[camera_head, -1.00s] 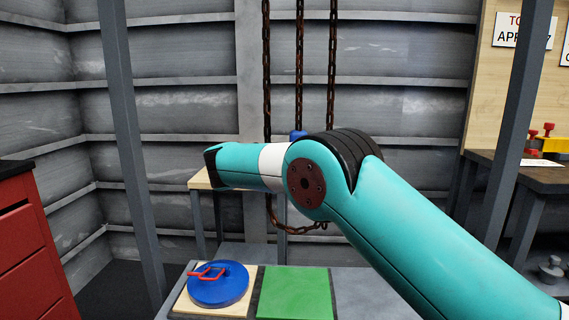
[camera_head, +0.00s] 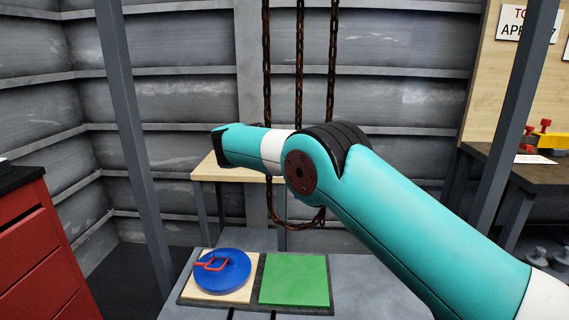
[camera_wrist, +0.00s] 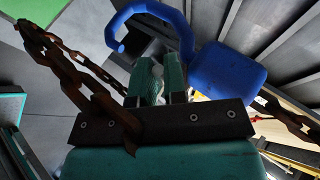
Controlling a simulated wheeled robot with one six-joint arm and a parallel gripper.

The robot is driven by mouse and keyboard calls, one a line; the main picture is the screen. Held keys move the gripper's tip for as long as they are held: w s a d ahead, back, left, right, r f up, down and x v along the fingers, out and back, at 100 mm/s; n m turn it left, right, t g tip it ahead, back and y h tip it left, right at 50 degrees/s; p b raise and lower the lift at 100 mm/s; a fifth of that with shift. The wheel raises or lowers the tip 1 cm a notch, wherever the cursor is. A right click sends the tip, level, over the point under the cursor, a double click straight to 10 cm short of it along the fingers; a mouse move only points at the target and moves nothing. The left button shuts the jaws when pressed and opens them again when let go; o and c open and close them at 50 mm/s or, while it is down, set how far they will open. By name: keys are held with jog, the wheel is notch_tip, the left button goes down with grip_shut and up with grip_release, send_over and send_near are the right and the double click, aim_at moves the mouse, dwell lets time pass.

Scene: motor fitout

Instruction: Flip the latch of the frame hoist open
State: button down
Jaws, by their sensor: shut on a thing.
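The frame hoist's blue hook (camera_wrist: 184,32) and its blue block (camera_wrist: 228,70) are close ahead in the wrist view. My gripper (camera_wrist: 160,72) has its teal fingers close together at the hook's mouth, between its curled tip and the block. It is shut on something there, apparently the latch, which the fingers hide. In the head view my gripper and the hook are hidden behind my arm. The hoist's rusty chains (camera_head: 299,70) hang there, with a slack loop (camera_head: 298,226) below my arm.
A low grey table holds a blue disc (camera_head: 222,271) with a red handle and a green plate (camera_head: 295,280). A red cabinet (camera_head: 38,250) stands left, a dark workbench (camera_head: 512,165) right. In the wrist view a rusty chain (camera_wrist: 75,75) crosses close to my gripper.

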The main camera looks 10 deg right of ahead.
jog(key=shift+d, duration=0.3)
jog(key=c, duration=1.2)
grip_release()
jog(key=shift+b, duration=0.3)
